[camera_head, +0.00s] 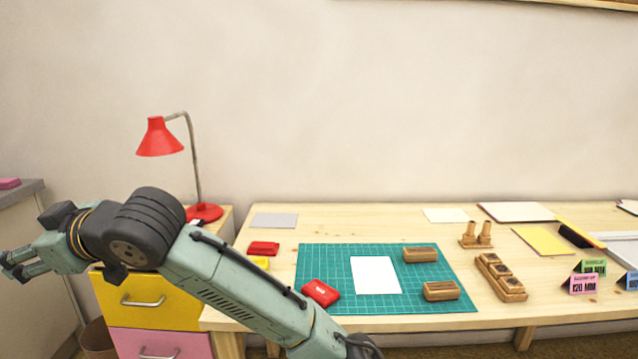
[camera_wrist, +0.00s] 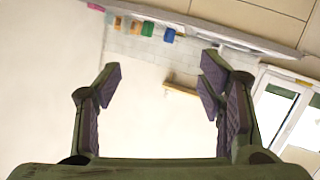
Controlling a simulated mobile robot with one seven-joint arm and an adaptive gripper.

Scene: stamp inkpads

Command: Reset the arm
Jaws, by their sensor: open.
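My arm reaches across the lower left of the head view, with my gripper (camera_head: 14,266) at the far left, off the table and left of the drawer unit. In the wrist view my gripper (camera_wrist: 160,88) is open and empty, its two dark-padded fingers wide apart. Nothing lies between the fingers; behind them show a pale wall and parts of the room.
The wooden table (camera_head: 350,219) carries a green cutting mat (camera_head: 330,262) with white paper (camera_head: 375,275), a red inkpad (camera_head: 321,292) and wooden stamps (camera_head: 441,291). A red lamp (camera_head: 160,138) stands behind my arm. The yellow-and-pink drawer unit (camera_head: 150,288) lies below it.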

